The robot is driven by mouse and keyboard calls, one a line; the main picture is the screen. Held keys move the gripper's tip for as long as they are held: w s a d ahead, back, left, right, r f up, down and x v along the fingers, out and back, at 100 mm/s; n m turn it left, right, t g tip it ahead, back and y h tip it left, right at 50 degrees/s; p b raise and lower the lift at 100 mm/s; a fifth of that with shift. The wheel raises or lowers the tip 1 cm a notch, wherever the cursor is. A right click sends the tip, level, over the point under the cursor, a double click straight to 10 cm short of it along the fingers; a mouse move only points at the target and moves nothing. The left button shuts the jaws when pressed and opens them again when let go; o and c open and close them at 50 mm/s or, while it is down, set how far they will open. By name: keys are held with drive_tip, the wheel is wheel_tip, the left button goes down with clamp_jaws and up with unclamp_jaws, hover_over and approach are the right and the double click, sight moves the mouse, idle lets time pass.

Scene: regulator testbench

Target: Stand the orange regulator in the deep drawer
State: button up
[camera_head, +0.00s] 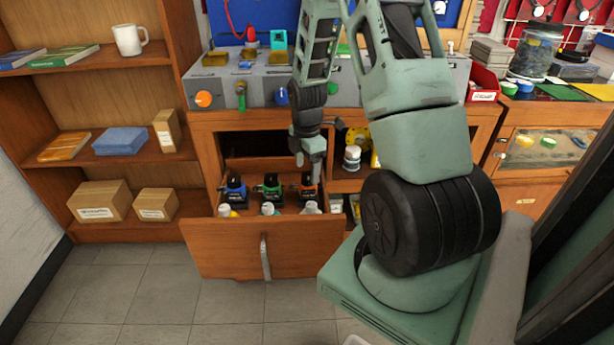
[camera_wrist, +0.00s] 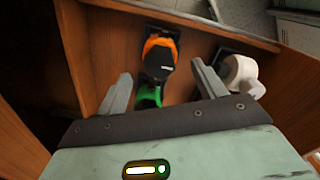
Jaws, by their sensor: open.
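The deep drawer (camera_head: 225,252) is pulled open below the bench. The orange regulator (camera_head: 308,187), with a dark body, stands in its right part and appears upright. It also shows in the wrist view (camera_wrist: 160,52), with an orange ring around a black face. My gripper (camera_head: 314,172) is directly above it, pointing down. In the wrist view my gripper (camera_wrist: 160,70) is open, its fingers apart on either side of the orange regulator's near side. I cannot tell whether they touch it. The regulator's base is partly hidden.
A green regulator (camera_head: 271,186) and a blue regulator (camera_head: 235,188) stand to the left in the same drawer. White-capped items (camera_head: 268,208) are along the drawer front. The drawer walls are close around my gripper. The bench top (camera_head: 262,85) carries knobs and fittings.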

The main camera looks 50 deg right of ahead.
wheel_tip(320, 180, up, 7)
drive_tip(key=a+r+m, duration=0.1)
drive_tip(key=a+r, duration=0.2)
drive_tip(key=a, duration=0.8)
drive_tip(key=a+r+m, duration=0.1)
drive_tip(key=a+r, duration=0.2)
drive_tip(key=a, duration=0.8)
drive_tip(key=s+a+r+m, duration=0.1)
drive_tip(key=s+a+r, duration=0.1)
drive_tip(key=s+a, duration=0.6)
drive_tip(key=s+a+r+m, duration=0.2)
drive_tip(key=s+a, duration=0.7)
drive_tip(key=a, duration=0.1)
drive_tip(key=shift+a+m+y+p, duration=0.3)
drive_tip(key=shift+p, duration=0.05)
drive_tip(key=shift+s, duration=0.1)
wheel_tip(320, 180, up, 9)
drive_tip(key=p, duration=0.9)
